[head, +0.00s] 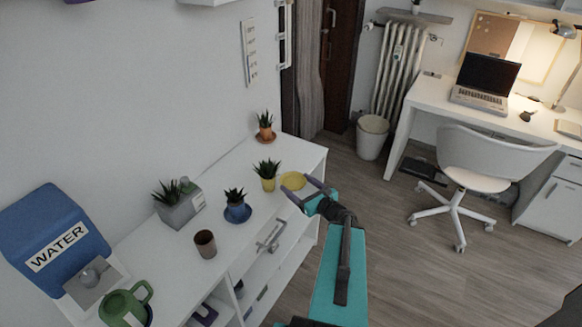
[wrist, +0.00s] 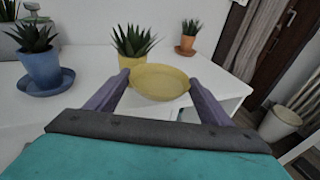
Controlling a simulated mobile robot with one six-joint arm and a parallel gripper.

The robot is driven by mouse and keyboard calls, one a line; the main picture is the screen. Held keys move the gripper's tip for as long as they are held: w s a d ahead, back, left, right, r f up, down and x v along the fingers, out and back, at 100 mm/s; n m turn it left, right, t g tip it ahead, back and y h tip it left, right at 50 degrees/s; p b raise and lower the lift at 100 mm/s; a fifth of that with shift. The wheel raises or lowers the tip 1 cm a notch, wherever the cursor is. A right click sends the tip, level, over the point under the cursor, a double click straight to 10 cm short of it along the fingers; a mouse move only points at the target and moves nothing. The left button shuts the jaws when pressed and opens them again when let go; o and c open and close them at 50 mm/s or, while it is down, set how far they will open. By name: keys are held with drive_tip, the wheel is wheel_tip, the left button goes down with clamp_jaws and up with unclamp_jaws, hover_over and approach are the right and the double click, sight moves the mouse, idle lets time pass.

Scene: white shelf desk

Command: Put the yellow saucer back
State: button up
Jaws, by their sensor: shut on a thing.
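The yellow saucer (head: 292,181) is a shallow round dish at the white desk's front edge. The yellow pot also shows in the wrist view (wrist: 131,66).
A blue pot (head: 237,212) stands on a blue saucer to the left, and a terracotta pot (head: 266,133) stands on its saucer further back. A brown cup (head: 205,244), a grey planter (head: 180,211) and a blue water box (head: 55,240) stand further left. The desk top (head: 232,171) is clear behind the yellow pot.

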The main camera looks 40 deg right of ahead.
sight(301, 175)
drive_tip(key=shift+w+d+f+b, duration=0.1)
drive_tip(key=shift+d+b, duration=0.1)
drive_tip(key=shift+b, duration=0.1)
drive_tip(key=shift+w+d+f+b, duration=0.15)
drive_tip(key=shift+w+d+b, duration=0.15)
drive_tip(key=shift+b, duration=0.35)
drive_tip(key=shift+w+d+b, duration=0.45)
drive_tip(key=shift+w+b, duration=0.1)
drive_tip(key=shift+b, duration=0.5)
drive_tip(key=shift+w+d+f+b, duration=0.1)
drive_tip(key=shift+w+d+b, duration=0.05)
drive_tip(key=shift+b, duration=0.5)
drive_tip(key=w+b, duration=0.1)
drive_tip(key=b, duration=0.3)
drive_tip(key=d+b, duration=0.1)
drive_tip(key=b, duration=0.4)
drive_tip(key=shift+w+d, duration=0.2)
drive_tip(key=shift+w, duration=0.2)
drive_tip(key=w+d+b, duration=0.1)
drive_tip(key=b, duration=0.2)
drive_tip(key=w+b, duration=0.1)
drive_tip(key=b, duration=0.2)
drive_tip(key=shift+d+f+b, duration=0.2)
drive_tip(key=shift+d+b, duration=0.2)
drive_tip(key=shift+w+d+f, duration=0.1)
drive_tip(key=shift+w+d, duration=1.2)
drive_tip(key=shift+w, duration=0.25)
drive_tip(key=shift+w+d+f, duration=0.1)
drive_tip(key=shift+w+d, duration=1.2)
drive_tip(key=shift+w, duration=0.25)
